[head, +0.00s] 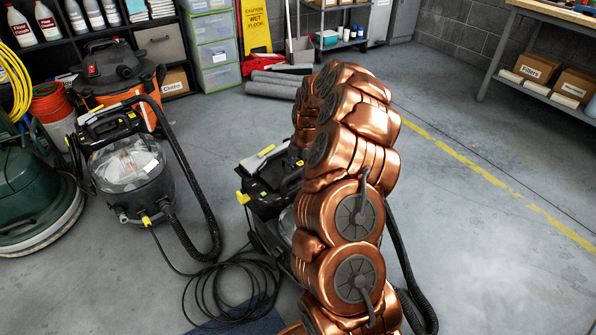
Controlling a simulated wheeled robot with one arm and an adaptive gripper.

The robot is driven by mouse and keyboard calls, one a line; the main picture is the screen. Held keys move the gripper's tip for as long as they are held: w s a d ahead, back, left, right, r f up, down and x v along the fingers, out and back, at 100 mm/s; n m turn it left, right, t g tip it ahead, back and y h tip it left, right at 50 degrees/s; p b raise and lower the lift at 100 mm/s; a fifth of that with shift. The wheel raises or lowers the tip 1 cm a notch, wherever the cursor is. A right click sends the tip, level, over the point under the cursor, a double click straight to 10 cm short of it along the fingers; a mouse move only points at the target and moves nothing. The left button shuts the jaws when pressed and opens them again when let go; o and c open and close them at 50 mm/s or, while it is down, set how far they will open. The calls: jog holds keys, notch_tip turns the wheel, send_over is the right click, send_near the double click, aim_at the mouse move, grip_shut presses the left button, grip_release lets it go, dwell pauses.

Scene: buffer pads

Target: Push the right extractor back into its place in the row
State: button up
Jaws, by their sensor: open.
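The right extractor (268,196) is a black machine with yellow latches. It stands on the concrete floor near the middle of the head view, and my copper arm hides much of its right side. A black hose shows to the right of my arm, and a coil of black cord (235,285) lies on the floor at the extractor's left. The other extractor (130,170), with a clear tank, stands to the left and a little farther back. My arm rises from the bottom and bends over at the top. My gripper is hidden behind it, so contact with the extractor cannot be told.
A green floor machine (35,190) stands at the far left, with an orange and black vacuum (120,75) behind. Shelves and grey rolled mats (272,85) line the back. A blue mat edge (245,325) shows at the bottom. Open floor lies right, crossed by a yellow line (470,167).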

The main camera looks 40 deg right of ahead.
jog(key=shift+w+f, duration=0.2)
jog(key=shift+f, duration=0.75)
grip_shut()
